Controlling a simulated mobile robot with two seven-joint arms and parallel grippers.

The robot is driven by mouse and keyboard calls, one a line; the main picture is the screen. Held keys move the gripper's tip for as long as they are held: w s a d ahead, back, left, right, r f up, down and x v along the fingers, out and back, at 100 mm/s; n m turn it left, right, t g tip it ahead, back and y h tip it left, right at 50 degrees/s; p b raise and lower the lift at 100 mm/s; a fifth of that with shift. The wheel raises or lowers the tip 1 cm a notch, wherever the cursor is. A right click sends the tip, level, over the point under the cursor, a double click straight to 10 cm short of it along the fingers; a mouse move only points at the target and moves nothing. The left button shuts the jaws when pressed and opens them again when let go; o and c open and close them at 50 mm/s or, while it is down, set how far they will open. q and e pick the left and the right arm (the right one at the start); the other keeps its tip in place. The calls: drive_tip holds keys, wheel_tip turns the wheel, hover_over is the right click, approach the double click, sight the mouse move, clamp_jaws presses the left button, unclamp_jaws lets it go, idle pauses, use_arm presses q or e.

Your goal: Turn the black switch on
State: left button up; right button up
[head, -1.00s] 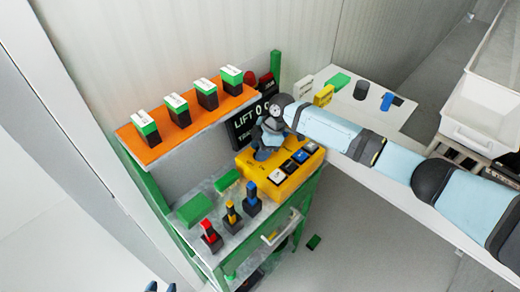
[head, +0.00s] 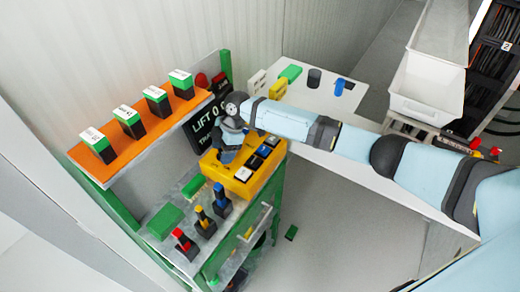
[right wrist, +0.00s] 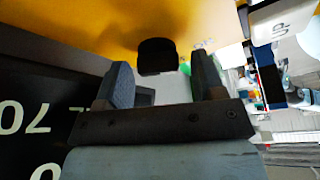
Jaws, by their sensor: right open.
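The yellow control box (head: 242,176) sits on the right end of the green-framed bench in the head view, with a row of white, blue and black buttons (head: 264,151) on top. My right gripper (head: 228,152) is over the box's back left part, pointing down at it. In the right wrist view the black switch (right wrist: 157,54) stands out from the yellow surface, just beyond and between the two fingertips. My right gripper (right wrist: 163,76) is open and empty there. In the head view the gripper hides the switch. My left gripper is not in view.
A black LIFT sign (head: 207,122) stands close behind the gripper. An orange shelf (head: 137,148) with green-and-black blocks is at left. Red, yellow and blue handled items (head: 203,222) stand on the bench in front. A white table (head: 325,104) is beyond my right arm.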

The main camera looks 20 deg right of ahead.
drive_tip(key=shift+r, duration=0.1)
